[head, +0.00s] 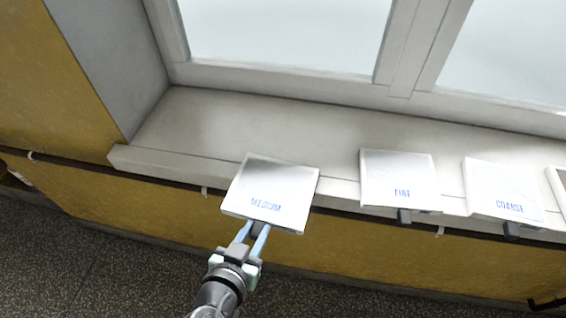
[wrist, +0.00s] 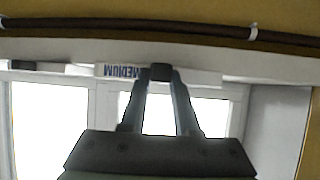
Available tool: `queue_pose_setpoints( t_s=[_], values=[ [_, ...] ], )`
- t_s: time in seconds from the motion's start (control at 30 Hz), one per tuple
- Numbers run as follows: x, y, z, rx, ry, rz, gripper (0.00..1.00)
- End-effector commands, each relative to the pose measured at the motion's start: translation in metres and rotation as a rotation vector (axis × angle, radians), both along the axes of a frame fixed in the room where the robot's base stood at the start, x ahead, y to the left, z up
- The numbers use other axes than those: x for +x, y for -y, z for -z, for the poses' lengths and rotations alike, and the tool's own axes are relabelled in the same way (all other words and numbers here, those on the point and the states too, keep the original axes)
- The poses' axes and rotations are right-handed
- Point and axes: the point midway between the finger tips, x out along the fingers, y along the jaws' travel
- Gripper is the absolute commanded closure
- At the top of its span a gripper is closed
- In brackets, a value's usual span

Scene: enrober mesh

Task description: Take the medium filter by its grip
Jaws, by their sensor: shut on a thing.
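The medium filter (head: 268,188) is a flat, pale square panel marked MEDIUM in blue. In the head view it is tilted and overlaps the front edge of the windowsill. Its dark grip (head: 257,229) is at its near edge. My gripper (head: 256,231) is shut on that grip, with a blue-grey finger on each side. In the wrist view the fingers close on the dark block of the grip (wrist: 160,72), and the filter's edge with the upside-down word MEDIUM (wrist: 122,71) shows behind it. I cannot tell whether the filter still touches the sill.
The fine filter (head: 397,178) and the coarse filter (head: 503,190) lie on the sill to the right, their dark grips over the front edge. Another panel (head: 560,183) is cut off at the right. The sill (head: 200,125) is bare at left. A dark pipe (head: 120,176) runs below it.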

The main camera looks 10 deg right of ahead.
Motion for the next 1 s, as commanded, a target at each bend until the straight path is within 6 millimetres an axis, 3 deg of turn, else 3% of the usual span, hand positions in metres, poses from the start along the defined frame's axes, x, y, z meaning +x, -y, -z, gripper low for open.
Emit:
queue_pose_setpoints(
  t_s=[1.0],
  values=[
    [-0.057,-0.024,-0.001,0.0,0.0,0.0,1.0]
  ],
)
